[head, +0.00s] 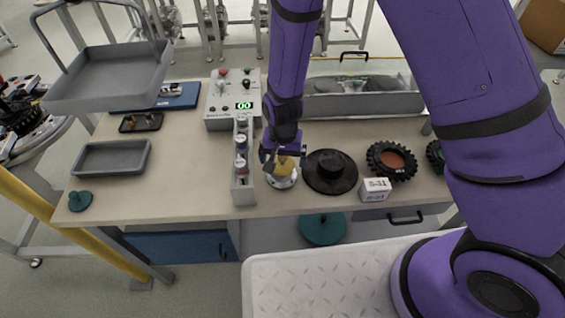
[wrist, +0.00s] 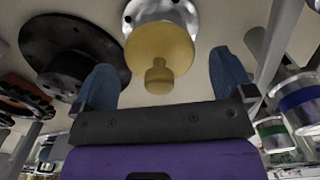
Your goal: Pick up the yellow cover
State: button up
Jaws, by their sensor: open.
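The yellow cover (wrist: 158,48) is a round disc with a small knob on top. It sits on a silver metal base (wrist: 172,10). In the head view the yellow cover (head: 284,165) is on the table, just left of the black disc, partly hidden by my gripper. My gripper (head: 274,163) is above it and points down. In the wrist view my gripper (wrist: 165,82) is open, with one blue-grey finger on each side of the cover's knob. Neither finger visibly touches the cover.
A black hub-like disc (head: 330,171) stands close on the right. A narrow grey rack (head: 243,185) with several small jars stands close on the left. A white labelled box (head: 376,189) and a black toothed wheel (head: 391,161) are farther right. Free table (head: 190,165) lies left of the rack.

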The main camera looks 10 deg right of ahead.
jog(key=shift+f, duration=0.35)
jog(key=c, duration=1)
jog(key=shift+o, duration=0.2)
jog(key=shift+r, duration=0.1)
